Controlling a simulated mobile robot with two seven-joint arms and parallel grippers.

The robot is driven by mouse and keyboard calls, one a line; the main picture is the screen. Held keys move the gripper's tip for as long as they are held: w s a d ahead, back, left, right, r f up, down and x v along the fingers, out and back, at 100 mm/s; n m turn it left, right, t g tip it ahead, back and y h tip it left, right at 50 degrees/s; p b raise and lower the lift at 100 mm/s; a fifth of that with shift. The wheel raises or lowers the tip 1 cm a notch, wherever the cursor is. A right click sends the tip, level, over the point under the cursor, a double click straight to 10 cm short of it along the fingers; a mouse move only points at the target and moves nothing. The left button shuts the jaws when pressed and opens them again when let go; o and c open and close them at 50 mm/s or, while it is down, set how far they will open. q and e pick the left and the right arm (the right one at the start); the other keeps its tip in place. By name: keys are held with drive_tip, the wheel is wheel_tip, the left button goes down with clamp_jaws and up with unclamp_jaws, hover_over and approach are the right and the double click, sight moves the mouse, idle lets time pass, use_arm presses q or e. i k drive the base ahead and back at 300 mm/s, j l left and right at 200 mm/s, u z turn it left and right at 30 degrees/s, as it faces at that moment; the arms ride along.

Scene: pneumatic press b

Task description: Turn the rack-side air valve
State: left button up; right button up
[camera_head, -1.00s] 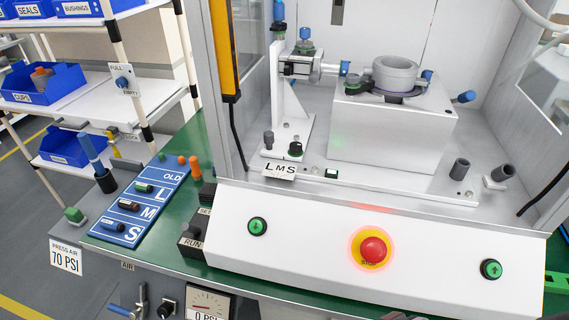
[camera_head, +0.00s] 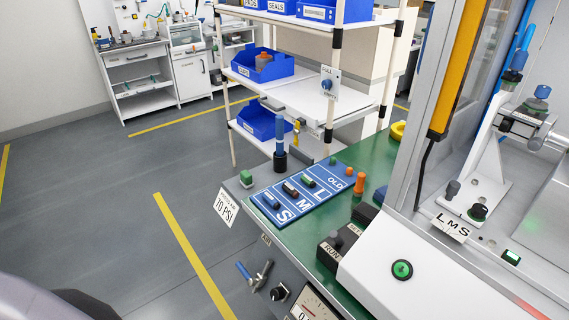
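A valve with a blue handle (camera_head: 244,271) and a metal body (camera_head: 262,275) sits on the bench's front face, below a small AIR label (camera_head: 266,239). Its handle points up and to the left. A black knob (camera_head: 280,292) is just right of it, and a dial gauge (camera_head: 312,304) is cut off by the bottom edge. I cannot tell for sure whether this is the valve named in the task. Neither gripper shows. A rounded grey and black shape at the bottom left may be part of my arm.
A blue size board (camera_head: 300,195) lies on the green bench top (camera_head: 345,160). The press panel (camera_head: 430,265) fills the lower right. A rack with blue bins (camera_head: 262,66) stands behind the bench. Grey floor (camera_head: 120,200) is open to the left.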

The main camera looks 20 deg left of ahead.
sight(251, 281)
drive_tip(key=u, duration=1.15)
drive_tip(key=z, duration=0.6)
drive_tip(key=j+z, duration=0.15)
drive_tip(key=z, duration=0.35)
drive_tip(key=i+j+z, duration=0.1)
drive_tip(key=j+z, duration=0.15)
drive_tip(key=z, duration=0.2)
drive_tip(key=j+z, duration=0.6)
drive_tip(key=k+j+z, duration=0.2)
drive_tip(key=j, duration=0.2)
drive_tip(key=j+z, duration=0.15)
drive_tip(key=j, duration=0.25)
drive_tip(key=k+j, duration=0.1)
drive_tip(key=j, duration=0.25)
drive_tip(key=k+j+z, duration=0.1)
drive_tip(key=j, duration=0.3)
drive_tip(key=k+j, duration=0.15)
drive_tip(key=j, duration=0.2)
drive_tip(key=k+j, duration=0.15)
drive_tip(key=j, duration=0.25)
drive_tip(key=z, duration=0.05)
